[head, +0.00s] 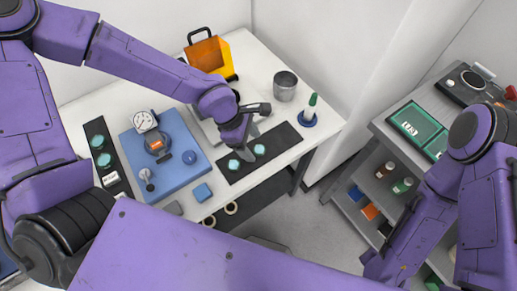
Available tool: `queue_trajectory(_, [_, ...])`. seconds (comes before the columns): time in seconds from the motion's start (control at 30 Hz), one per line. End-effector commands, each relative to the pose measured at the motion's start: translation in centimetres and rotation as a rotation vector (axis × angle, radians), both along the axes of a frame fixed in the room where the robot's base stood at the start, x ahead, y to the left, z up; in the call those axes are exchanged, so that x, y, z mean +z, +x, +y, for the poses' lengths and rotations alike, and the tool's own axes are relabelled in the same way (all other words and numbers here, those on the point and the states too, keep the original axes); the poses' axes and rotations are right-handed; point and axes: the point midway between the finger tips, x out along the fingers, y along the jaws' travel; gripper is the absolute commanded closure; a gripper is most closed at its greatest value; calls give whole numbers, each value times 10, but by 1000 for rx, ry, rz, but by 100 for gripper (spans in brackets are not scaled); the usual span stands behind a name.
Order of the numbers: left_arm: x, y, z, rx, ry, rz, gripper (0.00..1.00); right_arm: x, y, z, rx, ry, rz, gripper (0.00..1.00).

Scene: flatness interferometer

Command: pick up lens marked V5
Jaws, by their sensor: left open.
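Two teal lenses lie on a black strip (285,140) on the white table; one lens (233,165) is nearer and to the left, the other (259,149) is farther right. Two more teal lenses, (97,141) and (104,160), lie on another black strip at the table's left. The markings are too small to read, so I cannot tell which lens is V5. My left gripper (246,151) is open, pointing down close over the two lenses on the right strip. It partly hides that area, and I cannot tell if it touches a lens. My right gripper does not show.
A blue base (178,177) with a dial gauge (144,121) stands left of the gripper. An orange caddy (207,56), metal cup (285,86) and green-tipped bottle (310,108) stand behind. A grey shelf unit (350,160) is right.

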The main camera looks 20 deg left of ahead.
Motion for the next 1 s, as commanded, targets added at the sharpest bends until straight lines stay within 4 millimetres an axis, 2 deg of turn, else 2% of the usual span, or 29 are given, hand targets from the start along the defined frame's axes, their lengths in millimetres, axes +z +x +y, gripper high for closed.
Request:
queue_trajectory(0.1, [-22,4,-6,-2,7,8,29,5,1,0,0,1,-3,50])
queue_trajectory(0.2, [-32,7,-11,0,4,7,29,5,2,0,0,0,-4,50])
queue_trajectory(0.43, [-35,7,-12,2,2,10,29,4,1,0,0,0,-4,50])
queue_trajectory(0.6, [-35,7,-11,2,2,8,85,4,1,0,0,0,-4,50])
queue_trajectory(0.63, [-34,7,-12,2,2,8,89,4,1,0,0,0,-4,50])
queue_trajectory(0.87, [-34,8,-11,3,1,6,89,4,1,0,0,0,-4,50])
queue_trajectory(1.0, [-18,9,-11,6,-3,3,89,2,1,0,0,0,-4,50])
